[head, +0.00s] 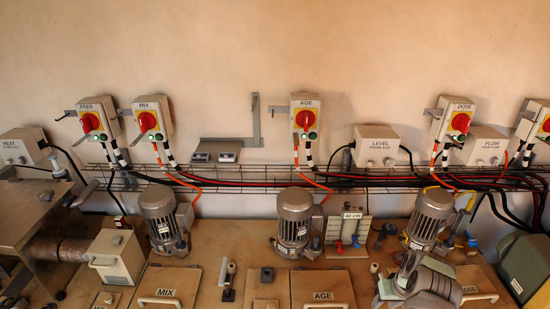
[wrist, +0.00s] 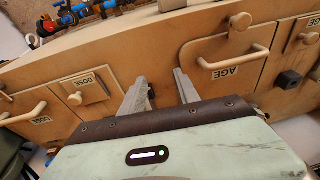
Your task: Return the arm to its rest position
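My gripper (wrist: 160,77) shows in the wrist view with its two grey fingers spread apart. The gap between them is empty, and only the tan deck shows behind it. The fingers are between the DOSE hatch (wrist: 88,90) on the left and the AGE hatch (wrist: 225,62) on the right, apart from both handles. In the head view a grey jointed part (head: 425,277), which looks like my arm, is at the lower right by the DOSE motor; my gripper's fingers cannot be made out there.
Motors stand along the deck, including the AGE motor (head: 296,215) and DOSE motor (head: 430,215). The AGE hatch handle (wrist: 235,62) stands out from its lid. Blue-handled valves (wrist: 72,18) lie at the back. Red-knobbed switch boxes, cables and a wire tray (head: 250,180) line the wall.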

